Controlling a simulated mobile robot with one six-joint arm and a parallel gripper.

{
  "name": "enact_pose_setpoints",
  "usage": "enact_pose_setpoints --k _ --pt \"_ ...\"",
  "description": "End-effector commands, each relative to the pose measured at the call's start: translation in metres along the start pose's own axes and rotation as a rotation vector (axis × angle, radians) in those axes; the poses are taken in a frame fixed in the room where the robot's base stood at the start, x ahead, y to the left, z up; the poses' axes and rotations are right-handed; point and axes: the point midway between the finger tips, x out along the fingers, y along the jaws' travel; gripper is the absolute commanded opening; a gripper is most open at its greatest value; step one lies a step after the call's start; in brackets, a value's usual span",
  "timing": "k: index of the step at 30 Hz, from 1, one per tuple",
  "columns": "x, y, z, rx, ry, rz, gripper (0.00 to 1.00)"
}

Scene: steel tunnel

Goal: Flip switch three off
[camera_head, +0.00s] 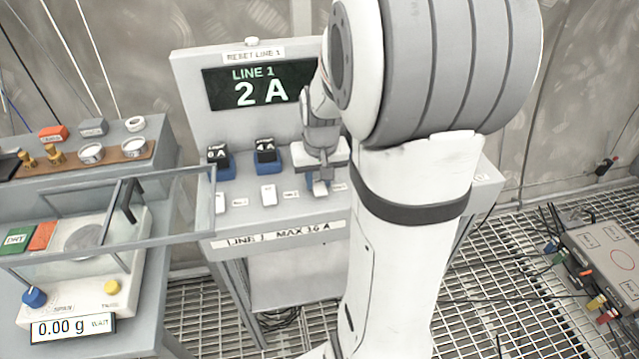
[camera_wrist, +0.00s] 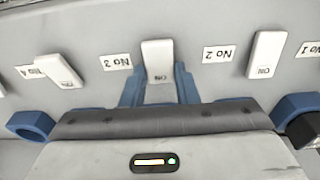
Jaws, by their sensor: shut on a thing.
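Switch three (camera_wrist: 157,58) is a white rocker with the label "No 3" at its left in the wrist view, where labels appear upside down. "ON" shows at its near end. My gripper (camera_wrist: 160,80) is shut on switch three, a blue finger on each side. In the head view my gripper (camera_head: 320,180) reaches down to the panel (camera_head: 262,222), partly hidden by my arm. Switch two (camera_wrist: 265,55) and switch four (camera_wrist: 60,71) stand on either side, both showing "ON". Switch one (camera_head: 221,202) is at the panel's left end.
The display (camera_head: 262,86) reads "LINE 1 2 A". Blue holders with black readouts (camera_head: 266,150) stand behind the switches. A balance (camera_head: 85,245) reading 0.00 g is at left. A grey box with cables (camera_head: 605,262) lies on the grating at right. My arm hides the panel's right part.

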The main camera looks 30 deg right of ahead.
Motion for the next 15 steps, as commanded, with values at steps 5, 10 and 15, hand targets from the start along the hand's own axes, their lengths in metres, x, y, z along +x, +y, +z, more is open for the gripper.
enact_pose_setpoints --k 5,10,15 --pt "0.0047 0.0001 0.0045 0.002 0.133 0.000 0.04" --pt "0.0016 0.0002 0.0062 0.000 0.213 0.000 0.04" --pt "-0.0017 0.0003 0.0065 0.000 0.238 0.001 0.04"
